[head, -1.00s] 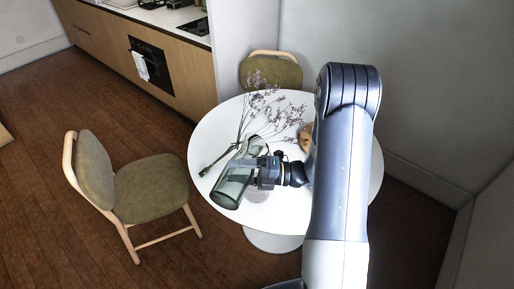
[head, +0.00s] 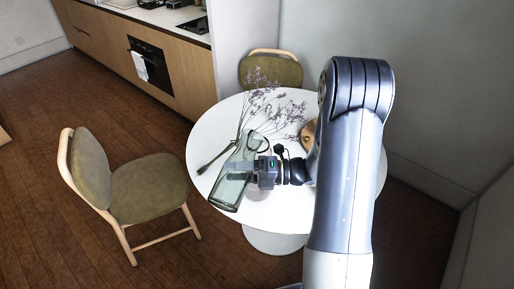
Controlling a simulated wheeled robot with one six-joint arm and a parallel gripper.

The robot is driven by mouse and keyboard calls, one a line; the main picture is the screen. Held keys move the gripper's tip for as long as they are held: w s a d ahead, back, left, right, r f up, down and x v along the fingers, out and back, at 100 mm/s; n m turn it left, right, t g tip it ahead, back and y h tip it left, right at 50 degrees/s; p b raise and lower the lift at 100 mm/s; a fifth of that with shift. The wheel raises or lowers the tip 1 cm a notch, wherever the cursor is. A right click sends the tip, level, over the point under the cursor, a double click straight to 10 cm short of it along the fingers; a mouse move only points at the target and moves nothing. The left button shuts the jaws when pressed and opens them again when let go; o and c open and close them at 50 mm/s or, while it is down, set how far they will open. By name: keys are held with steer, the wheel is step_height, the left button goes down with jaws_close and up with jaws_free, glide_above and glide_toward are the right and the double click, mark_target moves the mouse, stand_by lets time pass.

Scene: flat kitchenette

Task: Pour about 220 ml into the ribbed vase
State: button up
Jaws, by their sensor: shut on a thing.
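My gripper (head: 246,171) is shut on a tall green see-through glass vessel (head: 231,190), gripping it around the middle from the right. The vessel slants in the picture, with its wide end at lower left and its narrower end at upper right, over the round white table (head: 205,140). A dark rounded rim (head: 258,143) shows just behind the gripper; I cannot tell whether it belongs to the ribbed vase. No ribs can be made out. I cannot see any liquid level or stream.
Dried purple flowers (head: 262,103) spread across the table behind the vessel. A round brown item (head: 307,135) sits partly hidden behind my arm. One chair (head: 145,187) stands left of the table, another (head: 270,72) behind it. The table's left edge is clear.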

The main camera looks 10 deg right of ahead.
steer(key=shift+b, duration=0.3)
steer(key=shift+f+n, duration=0.2)
steer(key=shift+n, duration=0.1)
steer(key=shift+f+n, duration=0.2)
steer(key=shift+n, duration=0.1)
stand_by(1.3)
steer(key=shift+f+n+h+b, duration=0.3)
steer(key=shift+f+b, duration=0.2)
steer(key=shift+b, duration=0.05)
step_height(320, 180, down, 11)
steer(key=w+d+n+t+h+b, duration=0.1)
steer(key=w+n+t+h+b, duration=0.1)
steer(key=n+h+b, duration=0.3)
steer(key=n+b, duration=0.4)
steer(key=b, duration=0.5)
steer(key=shift+t, duration=0.3)
steer(key=shift+d, duration=0.1)
stand_by(1.9)
